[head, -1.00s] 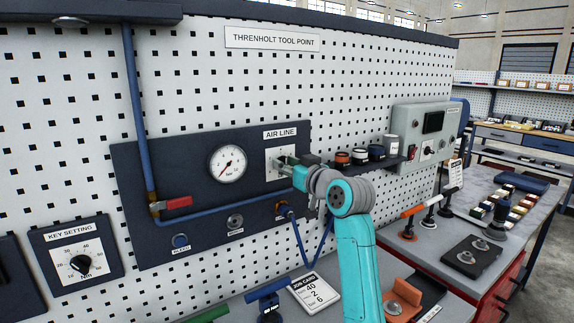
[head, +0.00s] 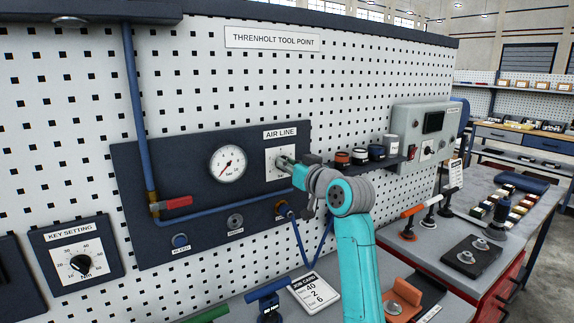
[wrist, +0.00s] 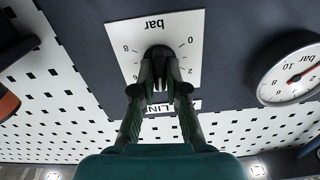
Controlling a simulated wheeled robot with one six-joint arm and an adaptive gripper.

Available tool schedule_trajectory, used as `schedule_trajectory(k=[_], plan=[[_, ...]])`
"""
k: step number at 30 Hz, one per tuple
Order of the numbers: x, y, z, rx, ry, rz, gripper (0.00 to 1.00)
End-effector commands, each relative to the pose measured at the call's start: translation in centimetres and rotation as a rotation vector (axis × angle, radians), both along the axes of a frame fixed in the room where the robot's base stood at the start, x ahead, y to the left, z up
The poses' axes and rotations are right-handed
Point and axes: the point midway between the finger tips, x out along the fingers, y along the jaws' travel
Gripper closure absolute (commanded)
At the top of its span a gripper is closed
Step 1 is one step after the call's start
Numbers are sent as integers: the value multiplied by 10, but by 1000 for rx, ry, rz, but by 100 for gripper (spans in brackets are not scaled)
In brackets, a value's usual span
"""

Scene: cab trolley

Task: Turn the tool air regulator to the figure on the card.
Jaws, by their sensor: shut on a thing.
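The air regulator is a dark knob (wrist: 158,52) on a white plate marked in bar, upside down in the wrist view. The plate (head: 271,154) also shows in the head view under the AIR LINE label. My gripper (wrist: 160,78) is shut on the knob, a finger on each side. The fingers hide part of the knob and scale, so its pointer setting cannot be read. The round gauge (head: 227,164) left of the plate has a red needle toward the lower left.
A red-handled valve (head: 178,202) and blue pipe are left of the regulator. A key setting dial (head: 81,263) is lower left. A shelf with small jars (head: 359,157) and a grey box (head: 424,133) are to the right. A blue hose hangs below the regulator.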

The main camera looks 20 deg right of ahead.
Motion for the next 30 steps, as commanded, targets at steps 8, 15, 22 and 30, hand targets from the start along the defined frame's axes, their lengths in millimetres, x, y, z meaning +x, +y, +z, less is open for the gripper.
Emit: schedule_trajectory(k=[8, 15, 22, 30], plan=[[1, -2, -1, 209, 68, 0, 100], [1, -3, -1, 426, 139, -1, 100], [1, -4, -2, 621, 203, -1, 100], [1, -5, -3, 792, 258, -1, 100]])
